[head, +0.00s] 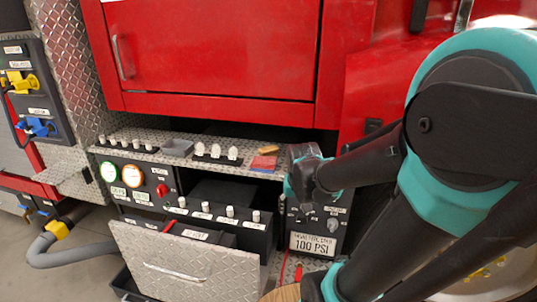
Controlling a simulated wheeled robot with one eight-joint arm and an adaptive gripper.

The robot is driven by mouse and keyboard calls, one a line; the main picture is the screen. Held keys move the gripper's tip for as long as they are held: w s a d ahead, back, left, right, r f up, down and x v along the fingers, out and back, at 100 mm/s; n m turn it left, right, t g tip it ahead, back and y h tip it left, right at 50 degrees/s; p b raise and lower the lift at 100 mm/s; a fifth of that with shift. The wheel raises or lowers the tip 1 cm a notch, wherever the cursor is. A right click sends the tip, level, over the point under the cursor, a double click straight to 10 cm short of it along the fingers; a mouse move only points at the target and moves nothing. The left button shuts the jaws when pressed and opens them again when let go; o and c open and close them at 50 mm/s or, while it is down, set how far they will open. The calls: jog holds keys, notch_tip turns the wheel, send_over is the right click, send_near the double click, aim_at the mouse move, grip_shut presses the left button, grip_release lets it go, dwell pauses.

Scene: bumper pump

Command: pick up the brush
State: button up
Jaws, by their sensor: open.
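I cannot surely pick out the brush. A small tan-orange bar (268,150) lies on the metal shelf by a flat red block (264,163) and may be it. A wood-coloured piece (285,293) also shows at the bottom edge, cut off by the frame. My gripper (297,178) is at the shelf's right end, just right of the red block, and looks empty. Its fingers are small and partly hidden by my own arm.
Below, a drawer (185,265) stands pulled out beside the gauge panel (125,185). A red cabinet (215,50) rises above. A grey hose (75,257) is at left.

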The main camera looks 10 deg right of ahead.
jog(key=w+a+r+m+g+h, duration=0.1)
jog(key=w+a+r+m, duration=0.15)
jog(key=w+r, duration=0.5)
jog(key=w+a+r+m+h, duration=0.1)
jog(key=w+r+m, duration=0.3)
jog(key=w, duration=0.7)
jog(key=m+h, duration=0.1)
jog(key=m, duration=0.4)
send_near(268, 148)
jog(key=shift+g, duration=0.5)
jog(key=f, duration=0.1)
jog(key=w+d+f, duration=0.1)
jog(key=f, duration=0.1)
jog(key=w+d+f, duration=0.1)
jog(key=shift+w+f, duration=0.25)
jog(key=shift+s+a+x, duration=0.1)
jog(key=shift+s+x, duration=0.05)
jog(key=shift+x, duration=0.75)
jog(key=shift+s+a+x, duration=0.1)
jog(key=shift+s+x, duration=0.05)
jog(key=shift+x, duration=0.8)
jog(key=shift+s+x, duration=0.15)
jog(key=shift+x, duration=0.75)
jog(key=shift+f, duration=0.15)
jog(key=shift+c, duration=0.4)
grip_shut()
jog(key=shift+r+h, duration=0.2)
jog(key=shift+h, duration=0.1)
